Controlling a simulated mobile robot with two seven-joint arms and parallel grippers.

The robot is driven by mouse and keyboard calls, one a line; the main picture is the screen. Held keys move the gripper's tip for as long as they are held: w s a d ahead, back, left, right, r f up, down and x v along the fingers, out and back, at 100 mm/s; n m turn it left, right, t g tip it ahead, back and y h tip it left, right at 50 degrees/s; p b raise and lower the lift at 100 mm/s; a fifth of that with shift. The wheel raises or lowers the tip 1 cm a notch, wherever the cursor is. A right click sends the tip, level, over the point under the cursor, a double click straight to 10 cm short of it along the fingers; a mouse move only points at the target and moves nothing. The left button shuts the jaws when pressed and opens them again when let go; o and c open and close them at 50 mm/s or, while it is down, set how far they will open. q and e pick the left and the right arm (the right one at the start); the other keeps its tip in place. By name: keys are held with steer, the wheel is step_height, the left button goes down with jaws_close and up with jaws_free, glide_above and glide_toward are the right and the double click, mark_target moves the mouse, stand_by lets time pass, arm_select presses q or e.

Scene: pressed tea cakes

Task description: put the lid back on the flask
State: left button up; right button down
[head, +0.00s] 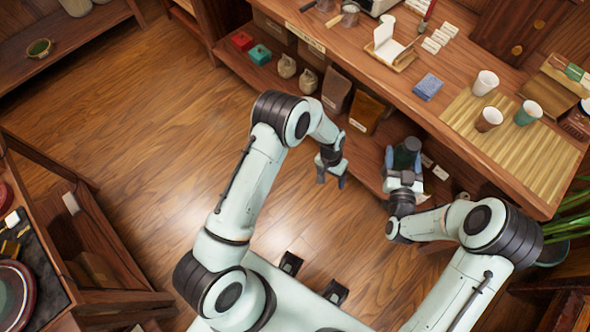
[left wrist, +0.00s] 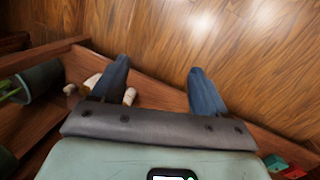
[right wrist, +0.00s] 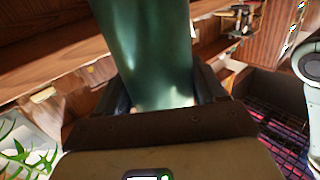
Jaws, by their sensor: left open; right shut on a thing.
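A dark green cylinder, which looks like the flask (head: 405,156), is held in my right gripper (head: 404,168) in front of the long counter. In the right wrist view the flask (right wrist: 150,55) stands between the two fingers and runs out of the top of the picture. I cannot tell whether its mouth is open or covered. My left gripper (head: 331,174) is open and empty, to the left of the flask and apart from it. In the left wrist view its fingers (left wrist: 159,88) are wide apart. I cannot make out a lid for certain in any view.
The counter has a bamboo mat (head: 463,103) with a white cup (head: 486,82), a brown cup (head: 489,119) and a green cup (head: 527,112). A blue box (head: 428,87) lies beside it. The lower shelf holds bags and boxes. A dark tray table (head: 35,265) stands at left.

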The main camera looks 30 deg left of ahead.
steer(key=shift+r, duration=0.1)
arm_select(q)
steer(key=s+f+n, duration=0.2)
steer(key=s, duration=1.1)
steer(key=s+f+n+h, duration=0.1)
steer(key=s+f+n, duration=0.1)
steer(key=s, duration=1.1)
steer(key=shift+s+f, duration=0.25)
steer(key=shift+f, duration=0.15)
steer(key=shift+a, duration=0.15)
arm_select(e)
steer(key=s+d+m+h, duration=0.2)
steer(key=s+d+h, duration=0.1)
steer(key=d, duration=0.3)
steer(key=s+d+f+m+t+h, duration=0.1)
steer(key=s+d+m+h, duration=0.1)
steer(key=d, duration=0.5)
steer(key=shift+s+d+m+h, duration=0.3)
steer(key=shift+s+h, duration=0.15)
steer(key=shift+h, duration=0.55)
arm_select(q)
steer(key=shift+c, duration=0.4)
